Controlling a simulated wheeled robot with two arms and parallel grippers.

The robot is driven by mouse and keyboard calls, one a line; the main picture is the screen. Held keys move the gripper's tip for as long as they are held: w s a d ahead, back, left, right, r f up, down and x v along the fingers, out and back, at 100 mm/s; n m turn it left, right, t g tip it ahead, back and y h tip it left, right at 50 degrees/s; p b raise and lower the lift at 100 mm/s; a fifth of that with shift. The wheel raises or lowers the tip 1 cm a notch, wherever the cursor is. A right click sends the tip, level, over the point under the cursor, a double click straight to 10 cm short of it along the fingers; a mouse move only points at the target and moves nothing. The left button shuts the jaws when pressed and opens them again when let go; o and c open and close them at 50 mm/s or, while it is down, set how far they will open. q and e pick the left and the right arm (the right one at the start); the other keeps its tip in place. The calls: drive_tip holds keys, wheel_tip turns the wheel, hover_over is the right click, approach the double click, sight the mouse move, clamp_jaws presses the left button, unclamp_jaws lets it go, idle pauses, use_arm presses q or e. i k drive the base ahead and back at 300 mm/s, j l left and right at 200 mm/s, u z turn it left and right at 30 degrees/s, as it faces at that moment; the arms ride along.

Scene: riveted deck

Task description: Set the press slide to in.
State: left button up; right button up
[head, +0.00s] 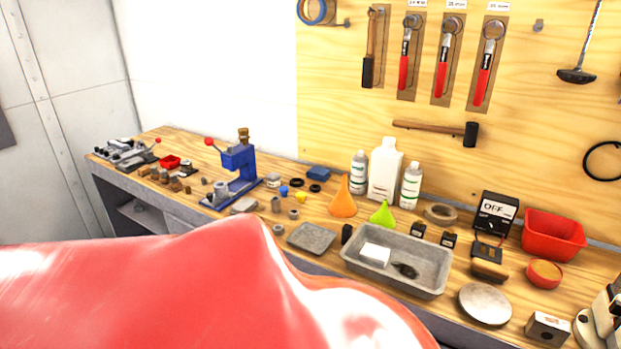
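A blue press (237,172) stands on the wooden workbench (150,145), left of the middle in the head view. It is upright, with a red-knobbed lever (209,142) pointing to the left and a brown-topped piece (243,136) rising from its head. I cannot tell which part is the press slide, or whether it is in or out. Neither of my grippers shows in this view. The near lower-left part of the view is blocked by a large glossy red surface, which hides the bench front there.
Small parts crowd the bench around the press. To the right are an orange funnel (343,198), white bottles (384,170), a grey tray (440,285) and a red bin (552,236). Tools hang on the wooden wall panel (340,120) behind. The air left of the press lever looks clear.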

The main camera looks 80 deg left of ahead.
sight(221, 194)
drive_tip(key=u, duration=3.25)
